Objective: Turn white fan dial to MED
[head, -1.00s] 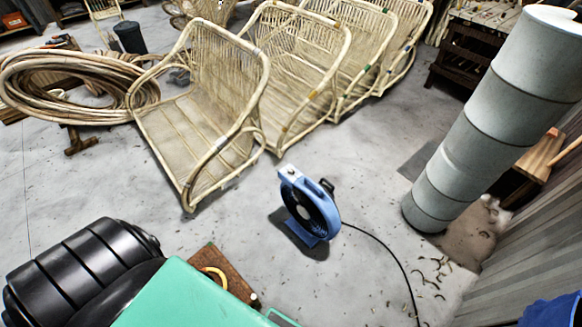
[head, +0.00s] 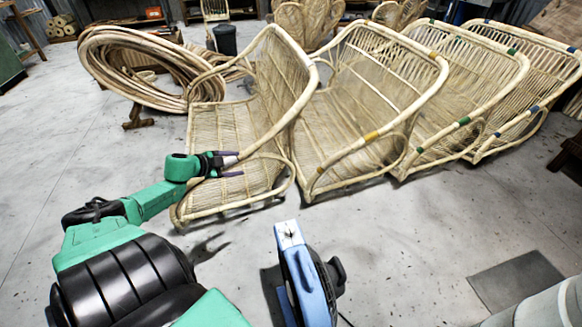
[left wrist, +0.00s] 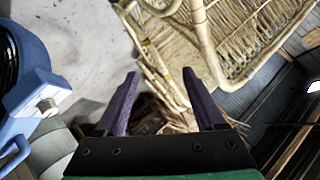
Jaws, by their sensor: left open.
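The blue fan (head: 312,285) stands on the floor at the bottom middle of the head view, seen from above. A white panel (head: 288,235) is on its top, with a small dial mark too small to read. My left gripper (head: 238,164) is open and empty, to the left of and beyond the fan in the head view, in front of a rattan chair. Its purple fingers (left wrist: 160,74) also show in the left wrist view, well apart. My right gripper is out of view.
Several rattan chairs (head: 365,165) stand in a row behind the fan. A rattan coil (head: 140,88) rests at the back left. A dark mat (head: 515,283) and a grey cylinder (head: 545,312) are at the lower right. The floor around the fan is clear.

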